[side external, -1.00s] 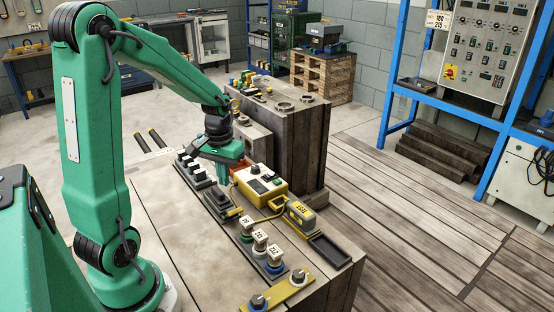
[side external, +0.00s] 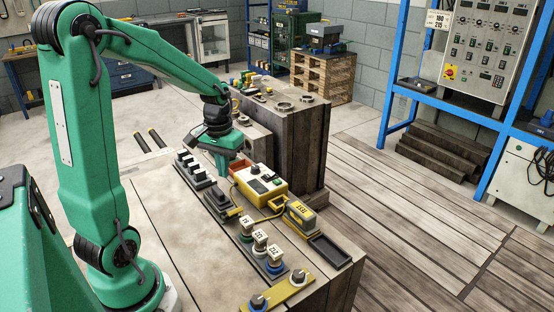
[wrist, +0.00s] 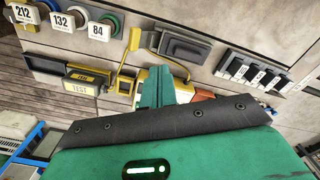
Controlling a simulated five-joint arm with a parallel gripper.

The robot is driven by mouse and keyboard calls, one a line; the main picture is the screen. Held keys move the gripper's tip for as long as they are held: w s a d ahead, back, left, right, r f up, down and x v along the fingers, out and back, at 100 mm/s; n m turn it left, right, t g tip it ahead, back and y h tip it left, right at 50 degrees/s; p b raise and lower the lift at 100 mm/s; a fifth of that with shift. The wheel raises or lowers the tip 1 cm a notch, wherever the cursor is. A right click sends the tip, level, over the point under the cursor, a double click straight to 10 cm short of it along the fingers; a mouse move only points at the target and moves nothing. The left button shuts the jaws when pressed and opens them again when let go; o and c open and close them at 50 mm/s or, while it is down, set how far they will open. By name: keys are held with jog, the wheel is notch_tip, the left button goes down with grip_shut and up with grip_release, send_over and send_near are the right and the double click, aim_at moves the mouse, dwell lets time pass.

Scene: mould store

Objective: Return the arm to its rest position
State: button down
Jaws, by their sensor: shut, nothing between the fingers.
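My gripper (side external: 221,165) is shut and empty. It hangs above the far part of the bench top (side external: 178,218), just behind and left of the yellow tester box (side external: 262,186) in the side view. In the wrist view the closed green fingers (wrist: 165,88) cover part of that yellow box. My arm is bent at the elbow and reaches out to the right over the bench.
Labelled plugs (side external: 260,238), a yellow block (side external: 300,214) and an empty black tray (side external: 330,250) line the bench's right side. A row of black blocks (side external: 190,165) stands left of my gripper. A tall dark mould block (side external: 300,140) rises behind. The bench's left part is clear.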

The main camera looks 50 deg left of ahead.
jog(key=s+d+r+m+t, duration=0.2)
jog(key=s+d+r+m, duration=0.1)
jog(key=d, duration=0.5)
jog(key=s+d+r+m+t, duration=0.2)
jog(key=s+d+r+t, duration=0.1)
jog(key=s+d+r, duration=0.2)
notch_tip(320, 180, up, 3)
jog(key=d, duration=0.3)
jog(key=shift+f+m, duration=0.2)
jog(key=shift+m, duration=0.2)
